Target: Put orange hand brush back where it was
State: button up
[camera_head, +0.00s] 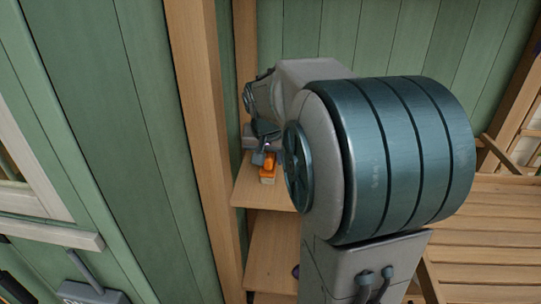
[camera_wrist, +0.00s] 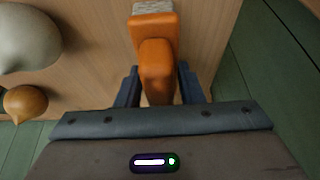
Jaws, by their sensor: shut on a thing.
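The orange hand brush (camera_wrist: 155,68) is between the two fingers of my gripper (camera_wrist: 158,88) in the wrist view, and the gripper is shut on its orange handle. Its pale bristle end (camera_wrist: 153,8) points away from the gripper, toward the top of the picture. The brush (camera_head: 268,168) also shows small in the head view, at the wooden shelf (camera_head: 250,192). My gripper (camera_head: 264,156) there is partly hidden by my own arm. I cannot tell whether the brush touches the shelf board.
In the wrist view, a pale rounded object (camera_wrist: 28,38) and a smaller tan rounded object (camera_wrist: 25,103) stand left of the brush. Green plank walls (camera_head: 130,120) and a wooden post (camera_head: 200,130) are close to the shelf. A lower shelf board (camera_head: 272,250) lies beneath.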

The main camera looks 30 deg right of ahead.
jog(key=shift+f, duration=0.2)
jog(key=o, duration=1)
jog(key=shift+r, duration=0.1)
jog(key=shift+c, duration=0.2)
jog(key=shift+r, duration=0.1)
jog(key=shift+r, duration=0.3)
jog(key=v, duration=1.1)
jog(key=shift+s+a+r, duration=0.1)
jog(key=s+a+f+n+g+y, duration=0.1)
jog(key=s+a+f+n+y, duration=0.1)
jog(key=s+a+f+n, duration=0.4)
jog(key=s+a+f, duration=0.5)
jog(key=s+f, duration=0.4)
jog(key=shift+s+a+f+n+y, duration=0.15)
jog(key=shift+a+f+n+y, duration=0.15)
